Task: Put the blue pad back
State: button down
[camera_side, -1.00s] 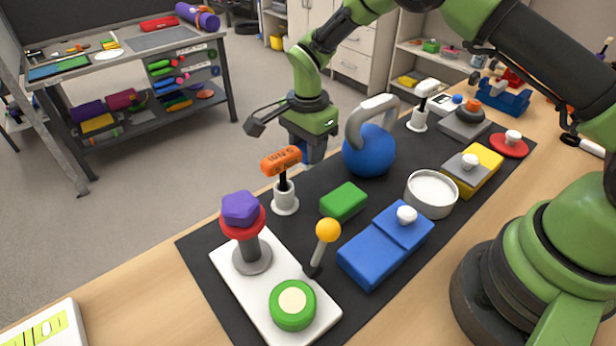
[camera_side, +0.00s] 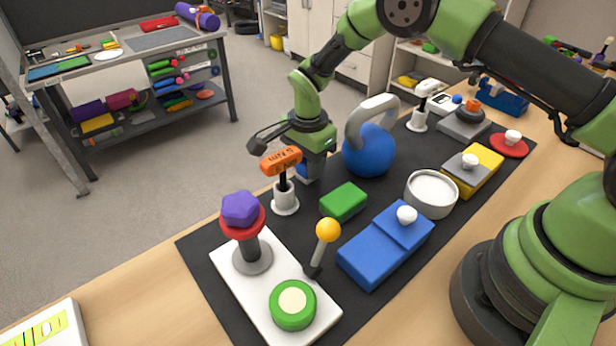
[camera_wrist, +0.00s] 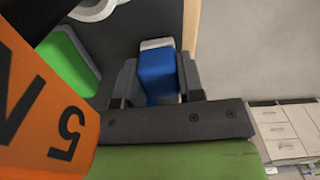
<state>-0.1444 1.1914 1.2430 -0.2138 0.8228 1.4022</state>
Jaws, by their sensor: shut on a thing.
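My gripper (camera_wrist: 157,82) is shut on the blue pad (camera_wrist: 157,72), with one dark finger on each side of it in the wrist view. A pale grey edge shows at the pad's far end. In the side view a bit of the blue pad (camera_side: 308,170) shows under my gripper, low at the far edge of the black mat (camera_side: 330,255), between the orange-headed tool and the blue kettlebell. Whether the pad touches the mat I cannot tell.
The orange-headed tool (camera_side: 281,160) stands close in front of my gripper and fills the left of the wrist view. The blue kettlebell (camera_side: 369,150) is close on the right. A green block (camera_side: 343,202) and blue blocks (camera_side: 372,257) lie nearer the camera.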

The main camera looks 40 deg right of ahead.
jog(key=shift+f, duration=0.15)
jog(key=c, duration=0.5)
grip_release()
jog(key=c, duration=0.4)
notch_tip(320, 180, up, 9)
jog(key=shift+r, duration=0.1)
